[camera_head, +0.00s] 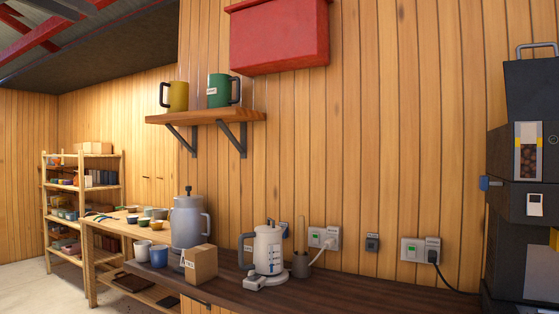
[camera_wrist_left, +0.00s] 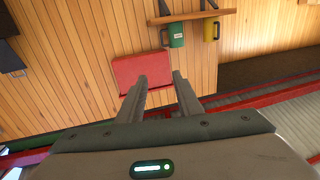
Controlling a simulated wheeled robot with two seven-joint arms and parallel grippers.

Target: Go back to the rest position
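My left gripper (camera_wrist_left: 159,80) shows in the left wrist view with its two fingers apart and nothing between them. It is open and empty. That view looks tilted upside down, with the red wall box (camera_wrist_left: 142,72) behind the fingertips and the shelf mugs above. In the head view I cannot clearly make out the left gripper; dark grey shapes at the top left edge may be part of my arm. My right gripper is in neither view.
A wall shelf (camera_head: 205,116) holds a yellow mug (camera_head: 174,96) and a green mug (camera_head: 219,91). The dark counter (camera_head: 340,291) carries a grey canister (camera_head: 190,222), cardboard box (camera_head: 200,264) and white kettle (camera_head: 268,250). A tall dark machine (camera_head: 520,240) stands right.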

